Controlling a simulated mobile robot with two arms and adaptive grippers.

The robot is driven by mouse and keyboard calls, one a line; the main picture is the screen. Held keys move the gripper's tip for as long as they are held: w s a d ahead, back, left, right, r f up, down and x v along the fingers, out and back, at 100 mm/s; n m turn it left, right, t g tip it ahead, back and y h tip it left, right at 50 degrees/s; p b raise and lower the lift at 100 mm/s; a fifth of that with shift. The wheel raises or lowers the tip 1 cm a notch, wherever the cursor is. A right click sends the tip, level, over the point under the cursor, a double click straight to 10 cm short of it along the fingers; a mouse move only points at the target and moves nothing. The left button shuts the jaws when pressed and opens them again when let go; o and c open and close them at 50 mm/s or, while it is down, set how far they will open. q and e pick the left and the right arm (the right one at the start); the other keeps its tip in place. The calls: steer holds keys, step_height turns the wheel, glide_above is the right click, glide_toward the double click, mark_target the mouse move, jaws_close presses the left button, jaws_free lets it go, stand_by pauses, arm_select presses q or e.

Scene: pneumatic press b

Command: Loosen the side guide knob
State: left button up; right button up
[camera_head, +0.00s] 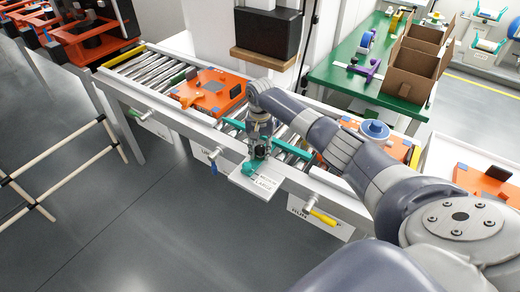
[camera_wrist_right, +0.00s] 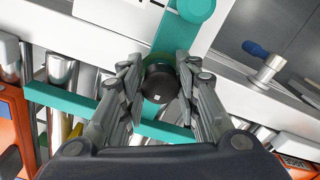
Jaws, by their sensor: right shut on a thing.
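The side guide is a teal bracket (camera_head: 262,169) on the front rail of the roller conveyor, with teal bars running over the rollers; it also shows in the wrist view (camera_wrist_right: 60,98). Its black round knob (camera_wrist_right: 160,83) stands in the middle of the wrist view. My right gripper (camera_head: 259,149) points down over the bracket. In the wrist view the fingers (camera_wrist_right: 161,88) close on the knob from both sides. In the head view the gripper hides the knob. My left gripper is not in view.
A white plate lettered "LARGE" (camera_head: 262,185) juts out below the guide. Levers with a yellow grip (camera_head: 322,217) and a blue grip (camera_head: 214,153) stick out of the rail. An orange fixture (camera_head: 210,90) sits on the rollers at left. A green table (camera_head: 365,65) stands behind.

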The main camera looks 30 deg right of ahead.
steer(key=n+p, duration=0.2)
steer(key=shift+r+n, duration=0.1)
steer(key=shift+n, duration=0.2)
steer(key=shift+n+p, duration=0.45)
steer(key=shift+n, duration=0.45)
steer(key=n+p, duration=0.1)
steer(key=n, duration=0.1)
steer(key=shift+n, duration=0.3)
steer(key=n, duration=0.5)
steer(key=shift+d+n+p, duration=0.15)
steer(key=shift+n+p, duration=0.15)
steer(key=shift+p, duration=0.05)
steer(key=n, duration=0.5)
steer(key=shift+n, duration=0.3)
steer(key=shift+f, duration=0.2)
steer(key=o, duration=1.1)
